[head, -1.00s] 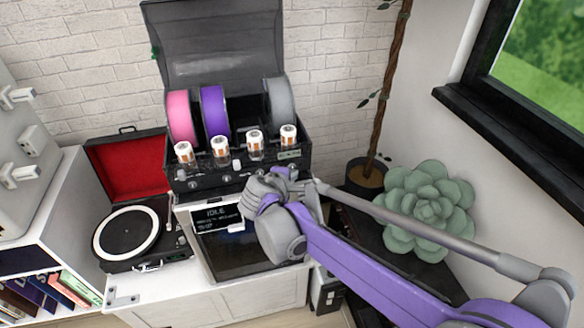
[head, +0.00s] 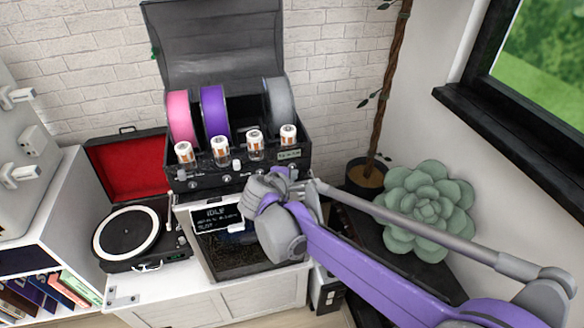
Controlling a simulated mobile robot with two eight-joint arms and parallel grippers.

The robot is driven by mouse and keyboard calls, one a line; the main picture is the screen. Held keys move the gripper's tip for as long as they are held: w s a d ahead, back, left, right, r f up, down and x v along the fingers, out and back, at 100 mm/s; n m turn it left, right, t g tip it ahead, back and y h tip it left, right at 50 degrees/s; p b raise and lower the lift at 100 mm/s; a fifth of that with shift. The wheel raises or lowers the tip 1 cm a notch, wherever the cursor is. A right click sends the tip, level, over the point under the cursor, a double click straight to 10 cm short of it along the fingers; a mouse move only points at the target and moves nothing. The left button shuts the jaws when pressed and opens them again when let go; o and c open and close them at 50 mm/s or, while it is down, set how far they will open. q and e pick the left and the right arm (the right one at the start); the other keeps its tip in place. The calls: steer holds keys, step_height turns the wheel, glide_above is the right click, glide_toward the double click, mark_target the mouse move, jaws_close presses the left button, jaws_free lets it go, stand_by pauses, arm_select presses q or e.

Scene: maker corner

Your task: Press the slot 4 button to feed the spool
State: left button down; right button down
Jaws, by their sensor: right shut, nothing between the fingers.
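The black spool box (head: 240,178) stands on the white cabinet with its lid open. It holds a pink spool (head: 182,118), a purple spool (head: 214,113) and a grey spool (head: 278,104), with a gap between the purple and grey ones. Several small white-capped cylinders line its front, above a row of small buttons. A screen (head: 216,216) below reads IDLE, with smaller text under it. My right gripper (head: 284,174) is shut and empty, close to the right part of the box's front panel. It hides part of that panel, so I cannot tell whether it touches a button. My left gripper is out of view.
A record player (head: 128,232) with an open red-lined lid stands left of the box. A potted trunk (head: 368,178) and a large succulent (head: 426,208) stand to the right. A bookshelf (head: 58,215) is at far left.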

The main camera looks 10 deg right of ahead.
steer(key=shift+w, duration=0.15)
steer(key=shift+w, duration=0.4)
stand_by(0.5)
steer(key=shift+s, duration=0.6)
steer(key=s, duration=0.6)
steer(key=shift+d+p, duration=0.1)
steer(key=shift+p, duration=0.3)
stand_by(0.4)
